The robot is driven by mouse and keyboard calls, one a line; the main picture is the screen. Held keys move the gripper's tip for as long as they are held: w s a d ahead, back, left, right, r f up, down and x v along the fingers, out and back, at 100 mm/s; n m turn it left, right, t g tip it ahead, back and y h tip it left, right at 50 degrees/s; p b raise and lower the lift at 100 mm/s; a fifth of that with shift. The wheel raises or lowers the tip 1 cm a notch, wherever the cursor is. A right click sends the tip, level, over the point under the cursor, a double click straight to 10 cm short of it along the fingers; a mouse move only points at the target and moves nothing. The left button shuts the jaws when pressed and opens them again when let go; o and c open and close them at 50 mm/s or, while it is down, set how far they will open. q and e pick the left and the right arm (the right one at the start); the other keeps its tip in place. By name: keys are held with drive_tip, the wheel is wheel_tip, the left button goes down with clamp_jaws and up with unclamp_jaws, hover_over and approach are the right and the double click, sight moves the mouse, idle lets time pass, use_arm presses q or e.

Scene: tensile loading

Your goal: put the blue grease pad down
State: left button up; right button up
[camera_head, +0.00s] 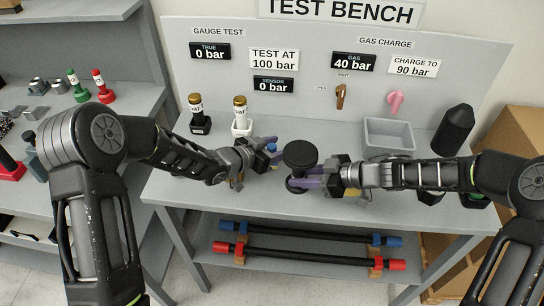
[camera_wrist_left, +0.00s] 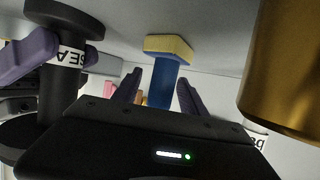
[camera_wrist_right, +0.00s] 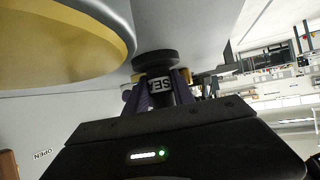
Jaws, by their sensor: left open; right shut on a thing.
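The blue grease pad (camera_wrist_left: 166,88) has a blue handle and a yellow block (camera_wrist_left: 168,46). In the left wrist view it stands between the spread fingers of my left gripper (camera_wrist_left: 160,92), and its yellow end looks close against the grey bench top. In the head view its blue top (camera_head: 271,147) shows at my left gripper (camera_head: 262,158), which is open; its lower part is hidden there. My right gripper (camera_head: 318,180) is shut on a black spool-shaped part (camera_head: 300,154) with a white label, just right of the pad. That part also shows in the right wrist view (camera_wrist_right: 156,60).
Two gold-topped gauges (camera_head: 240,112) stand behind my left gripper. A grey bin (camera_head: 388,136) and a black cone-nosed cylinder (camera_head: 455,128) stand at the back right. Dark bars with red and blue ends (camera_head: 300,256) lie on the lower shelf. The bench's front left (camera_head: 190,195) is clear.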

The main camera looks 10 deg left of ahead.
use_arm(q)
drive_tip(key=shift+w+d, duration=0.1)
drive_tip(key=shift+w, duration=0.05)
idle(0.5)
clamp_jaws()
idle(0.4)
